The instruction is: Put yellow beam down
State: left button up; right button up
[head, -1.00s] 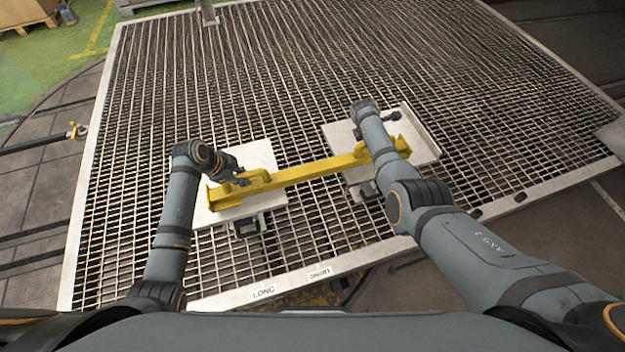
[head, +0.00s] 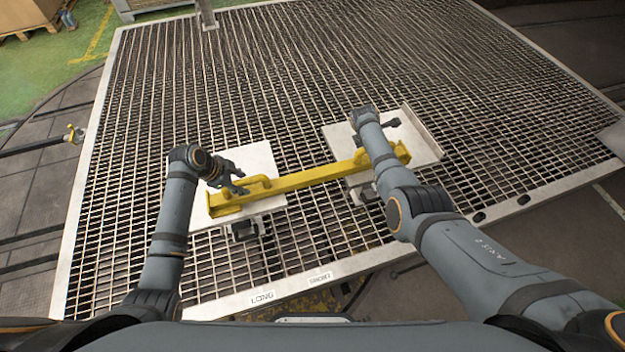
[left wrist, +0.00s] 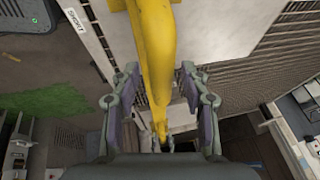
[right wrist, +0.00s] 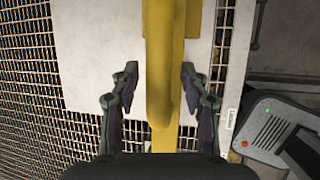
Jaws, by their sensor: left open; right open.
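The yellow beam (head: 318,179) lies across two pale plates, the left plate (head: 262,158) and the right plate (head: 415,122), on the grating. Its left end has a raised loop handle. My left gripper (head: 236,186) is open just above that handle. In the left wrist view the yellow handle (left wrist: 153,45) runs between the parted fingers, with gaps on both sides. My right gripper (right wrist: 159,76) is open, with the beam's other handle (right wrist: 160,100) between its fingers, apart from both. In the head view my right arm hides part of the beam's right end.
The grating (head: 270,75) is a wide metal platform with a pale rim and has much free room behind the beam. LONG (head: 262,297) and SHORT (head: 320,278) labels sit on its near rim. A post (head: 207,15) stands at the far edge.

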pick_arm(q)
jog(key=v, duration=1.1)
pick_arm(e)
jog(key=v, duration=1.2)
pick_arm(q)
jog(key=shift+s+a, duration=0.1)
jog(key=shift+s, duration=0.05)
pick_arm(e)
jog(key=shift+r, duration=0.1)
